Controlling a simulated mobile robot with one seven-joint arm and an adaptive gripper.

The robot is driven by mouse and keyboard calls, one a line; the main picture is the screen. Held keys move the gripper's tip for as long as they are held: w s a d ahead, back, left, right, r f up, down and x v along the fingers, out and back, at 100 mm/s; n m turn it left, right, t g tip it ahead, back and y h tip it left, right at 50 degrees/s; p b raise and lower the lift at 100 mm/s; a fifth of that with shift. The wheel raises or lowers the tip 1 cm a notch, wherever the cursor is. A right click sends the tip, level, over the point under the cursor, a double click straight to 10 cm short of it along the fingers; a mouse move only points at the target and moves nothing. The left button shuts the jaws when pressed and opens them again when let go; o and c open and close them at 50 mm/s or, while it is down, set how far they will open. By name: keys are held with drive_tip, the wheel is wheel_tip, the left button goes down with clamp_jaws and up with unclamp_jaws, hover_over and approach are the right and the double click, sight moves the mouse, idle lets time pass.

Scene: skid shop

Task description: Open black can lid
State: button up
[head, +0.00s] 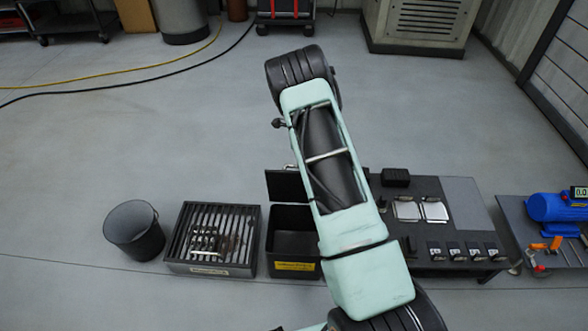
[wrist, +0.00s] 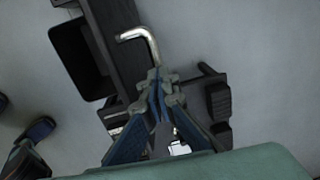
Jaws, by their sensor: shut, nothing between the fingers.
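The black can (head: 294,267) stands on the floor left of my arm, a yellow label on its front. Its dark inside shows from above. Its lid (head: 285,186) is raised at the back edge, away from the opening. In the wrist view the can's opening (wrist: 73,62) is at the upper left, beside the dark lid (wrist: 122,50). A bent silver handle (wrist: 140,35) sticks out from the lid. My gripper (wrist: 157,74) is shut and empty, its tips close to the handle's end; whether they touch is unclear. My arm hides the gripper in the head view.
A slatted tray (head: 212,268) with small metal parts stands left of the can, and a dark bin (head: 134,232) further left. A black workbench (head: 425,187) with several items is on the right, beside a table with a blue machine (head: 556,207). The floor behind is open.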

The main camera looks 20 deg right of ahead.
drive_tip(key=o, duration=0.5)
drive_tip(key=s+f, duration=0.1)
drive_tip(key=s+a+f, duration=0.1)
drive_tip(key=shift+s+f+g, duration=0.2)
drive_tip(key=shift+s+g, duration=0.1)
drive_tip(key=shift+o, duration=0.5)
drive_tip(key=shift+f, duration=0.1)
drive_tip(key=shift+w+d+r, duration=0.1)
drive_tip(key=shift+w+r, duration=0.05)
drive_tip(key=shift+r, duration=0.05)
drive_tip(key=w+d+r+b, duration=0.1)
drive_tip(key=w+r+b, duration=0.1)
drive_tip(key=w, duration=0.3)
drive_tip(key=w+d+r+b, duration=0.2)
drive_tip(key=w+r+b, duration=0.1)
drive_tip(key=w, duration=0.3)
drive_tip(key=shift+d, duration=0.3)
drive_tip(key=shift+r, duration=0.1)
idle(0.4)
